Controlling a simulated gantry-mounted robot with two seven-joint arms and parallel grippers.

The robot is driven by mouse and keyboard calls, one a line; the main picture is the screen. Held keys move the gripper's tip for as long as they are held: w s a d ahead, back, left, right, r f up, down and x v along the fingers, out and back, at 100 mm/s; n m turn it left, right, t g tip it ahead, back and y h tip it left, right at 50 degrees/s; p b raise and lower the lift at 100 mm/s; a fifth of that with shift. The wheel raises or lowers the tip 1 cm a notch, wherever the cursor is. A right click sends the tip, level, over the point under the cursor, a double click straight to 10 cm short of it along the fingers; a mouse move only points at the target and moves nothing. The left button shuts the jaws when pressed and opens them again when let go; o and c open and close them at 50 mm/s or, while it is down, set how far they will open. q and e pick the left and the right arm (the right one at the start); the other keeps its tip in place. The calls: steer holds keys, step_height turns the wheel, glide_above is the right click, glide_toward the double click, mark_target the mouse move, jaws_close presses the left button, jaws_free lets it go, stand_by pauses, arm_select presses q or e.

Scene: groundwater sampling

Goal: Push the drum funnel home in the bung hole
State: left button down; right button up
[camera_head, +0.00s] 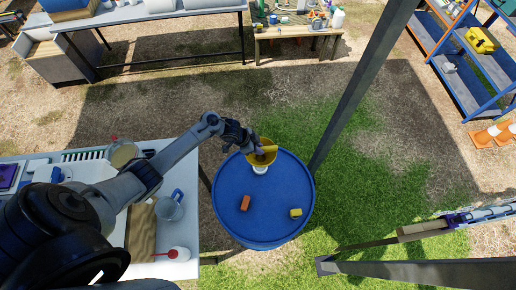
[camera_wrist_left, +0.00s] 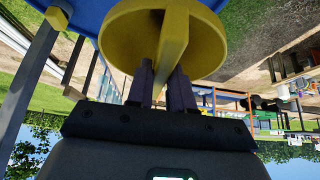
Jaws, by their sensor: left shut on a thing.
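The yellow drum funnel (camera_head: 267,156) is over the far edge of the blue drum's top (camera_head: 262,205). My left gripper (camera_head: 257,153) reaches it from the upper left and is shut on it. In the left wrist view, the fingers (camera_wrist_left: 166,88) close on either side of a yellow bar of the funnel (camera_wrist_left: 122,38), and the wide bowl is beyond them. A small white part (camera_head: 260,169) shows just below the funnel at the drum top. The bung hole is hidden, and I cannot tell how deep the funnel sits. My right gripper is not in view.
An orange-brown block (camera_head: 245,203) and a yellow block (camera_head: 296,212) lie on the drum top. A white table (camera_head: 183,240) with a jug (camera_head: 170,207) and a red-handled item stands left of the drum. A dark post (camera_head: 350,95) rises close to the drum's right.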

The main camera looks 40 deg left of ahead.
mark_target(259, 157)
arm_select(q)
steer(key=shift+f+b, duration=2.2)
steer(key=shift+f, duration=0.7)
steer(key=shift+p, duration=0.4)
steer(key=shift+f+b, duration=1.25)
steer(key=shift+f, duration=0.3)
steer(key=c, duration=0.9)
jaws_free()
steer(key=shift+s, duration=0.1)
